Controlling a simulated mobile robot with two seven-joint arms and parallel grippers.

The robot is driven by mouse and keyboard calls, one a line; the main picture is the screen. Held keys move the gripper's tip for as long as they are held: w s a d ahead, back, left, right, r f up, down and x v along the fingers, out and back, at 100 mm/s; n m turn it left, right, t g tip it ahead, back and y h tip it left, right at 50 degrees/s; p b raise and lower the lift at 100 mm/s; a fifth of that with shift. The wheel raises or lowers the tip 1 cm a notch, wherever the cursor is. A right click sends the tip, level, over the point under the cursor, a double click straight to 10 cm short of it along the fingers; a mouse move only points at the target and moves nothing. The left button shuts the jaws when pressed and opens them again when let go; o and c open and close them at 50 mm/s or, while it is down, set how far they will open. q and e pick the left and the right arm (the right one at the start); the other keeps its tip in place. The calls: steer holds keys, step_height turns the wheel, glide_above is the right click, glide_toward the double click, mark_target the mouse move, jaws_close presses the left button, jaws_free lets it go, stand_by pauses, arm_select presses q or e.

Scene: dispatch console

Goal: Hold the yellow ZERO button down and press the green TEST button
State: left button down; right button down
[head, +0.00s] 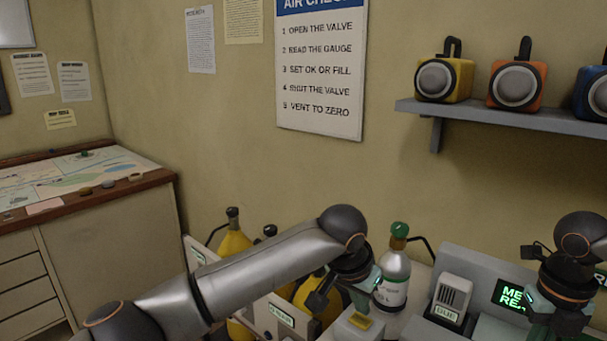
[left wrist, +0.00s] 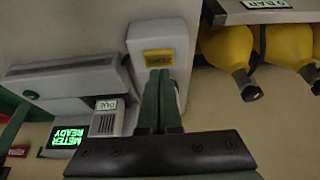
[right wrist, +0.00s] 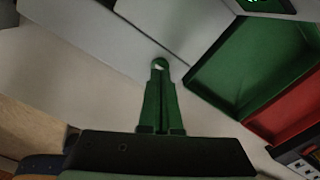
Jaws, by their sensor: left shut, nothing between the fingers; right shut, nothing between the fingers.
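The yellow ZERO button (head: 361,321) sits on a small pale housing in the head view. In the left wrist view its yellow face (left wrist: 158,57) lies just beyond my left fingertips. My left gripper (left wrist: 158,72) is shut and empty, its tips at the button's edge; I cannot tell whether they press it. My right gripper (right wrist: 160,82) is shut and empty. A round green button (right wrist: 159,63), apparently TEST, lies right at its tips on a grey surface; contact is unclear. In the head view, my right gripper (head: 532,302) is beside the lit screen and the green button is hidden.
The meter (head: 506,293) reads METER READY in the left wrist view. A DUE-labelled block (head: 449,300) stands left of it. A grey bottle (head: 392,280) and yellow cylinders (head: 234,244) stand behind my left arm. Green (right wrist: 240,62) and red trays lie right of my right gripper.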

arm_select(q)
steer(key=shift+f, duration=0.9)
stand_by(0.4)
arm_select(e)
steer(key=shift+f, duration=0.85)
stand_by(0.8)
steer(key=shift+r, duration=3.5)
